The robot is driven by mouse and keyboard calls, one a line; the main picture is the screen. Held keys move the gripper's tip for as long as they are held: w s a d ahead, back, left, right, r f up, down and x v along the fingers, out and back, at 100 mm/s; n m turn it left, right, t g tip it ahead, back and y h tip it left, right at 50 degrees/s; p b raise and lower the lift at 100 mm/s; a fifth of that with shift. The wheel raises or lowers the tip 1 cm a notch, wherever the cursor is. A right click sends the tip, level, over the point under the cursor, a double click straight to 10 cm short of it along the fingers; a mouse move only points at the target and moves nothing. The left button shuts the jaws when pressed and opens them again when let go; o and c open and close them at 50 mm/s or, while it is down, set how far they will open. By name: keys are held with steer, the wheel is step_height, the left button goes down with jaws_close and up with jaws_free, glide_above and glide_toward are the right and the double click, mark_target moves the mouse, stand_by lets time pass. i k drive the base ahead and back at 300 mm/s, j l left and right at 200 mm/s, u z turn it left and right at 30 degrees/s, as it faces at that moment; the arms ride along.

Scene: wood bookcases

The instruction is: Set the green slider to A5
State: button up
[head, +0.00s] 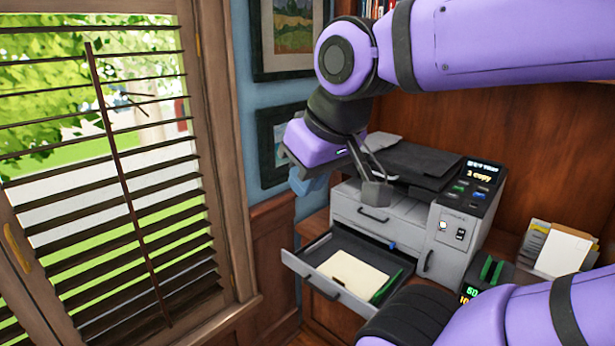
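The green slider (386,287) is a thin green bar at the right side of the open paper drawer (340,297). It lies beside a cream sheet of paper (353,274) in the drawer. Size marks such as A5 are too small to read. My gripper (376,194) hangs in front of the printer's upper front, above and behind the drawer in the picture, apart from the slider. Its fingers point down and overlap in this view, so I cannot tell whether they are open or shut. Nothing is clearly held.
The grey printer (446,245) stands on a wooden shelf, with a control panel (470,188) reading "1 copy". A small blue piece (392,245) shows at the drawer's back. A paper holder (560,251) and a green-lit device (491,271) stand at right. A shuttered window (110,180) is at left.

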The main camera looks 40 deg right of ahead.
mark_target(378, 295)
steer(key=l+z, duration=0.1)
steer(key=z, duration=0.8)
steer(key=l+z, duration=0.15)
steer(key=z, duration=0.3)
steer(key=i+j, duration=0.05)
